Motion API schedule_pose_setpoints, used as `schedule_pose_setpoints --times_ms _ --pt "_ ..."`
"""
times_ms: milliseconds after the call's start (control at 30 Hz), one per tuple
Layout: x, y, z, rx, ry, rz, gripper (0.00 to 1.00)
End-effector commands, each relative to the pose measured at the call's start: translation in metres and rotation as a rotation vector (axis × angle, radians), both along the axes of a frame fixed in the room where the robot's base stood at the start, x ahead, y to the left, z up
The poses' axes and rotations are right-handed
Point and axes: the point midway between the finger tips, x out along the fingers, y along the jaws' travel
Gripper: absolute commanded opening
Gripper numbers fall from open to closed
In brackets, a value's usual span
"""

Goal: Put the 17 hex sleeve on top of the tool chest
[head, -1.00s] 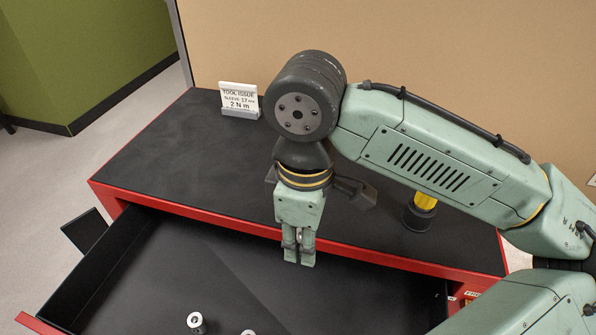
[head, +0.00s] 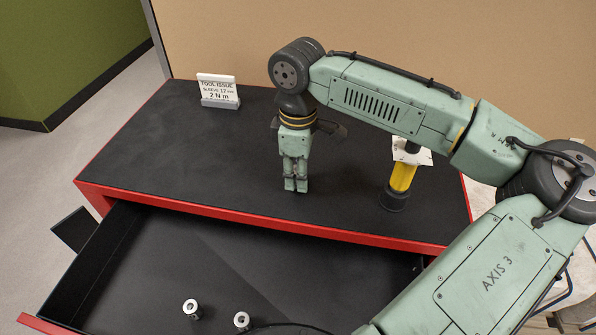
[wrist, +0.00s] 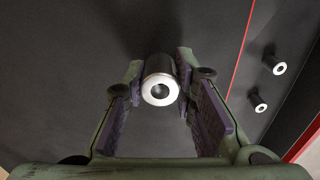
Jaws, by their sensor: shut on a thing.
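My gripper (head: 295,186) is over the black top of the red tool chest (head: 150,150), near its front edge. In the wrist view my gripper (wrist: 161,80) is shut on a dark sleeve (wrist: 160,90) with a bright ring-shaped end face. The sleeve sits between the fingertips, its bright end toward the camera. In the head view the fingers hide most of it. I cannot read its size or tell whether it touches the top. Two similar sleeves stand in the open drawer, one at left (head: 192,309) and one at right (head: 241,321).
A white sign (head: 218,90) reading "Tool issue, sleeve 17 mm, 2 N m" stands at the back left of the top. A yellow and black tool (head: 402,178) stands at the right.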

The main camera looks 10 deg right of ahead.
Motion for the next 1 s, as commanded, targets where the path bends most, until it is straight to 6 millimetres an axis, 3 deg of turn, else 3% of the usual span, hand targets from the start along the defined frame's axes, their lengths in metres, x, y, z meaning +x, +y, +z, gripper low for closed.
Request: schedule_pose_setpoints --times_ms 467,500,767,1000 --pt "-0.0005 0.0006 -0.0119 0.002 0.0 0.0 0.0" --pt "-0.0003 0.0003 -0.0109 0.001 0.0 -0.001 0.27" --pt "-0.0003 0.0003 -0.0107 0.001 0.0 -0.001 0.45" --pt "-0.0004 0.0002 -0.0107 0.001 0.0 -0.001 0.45"
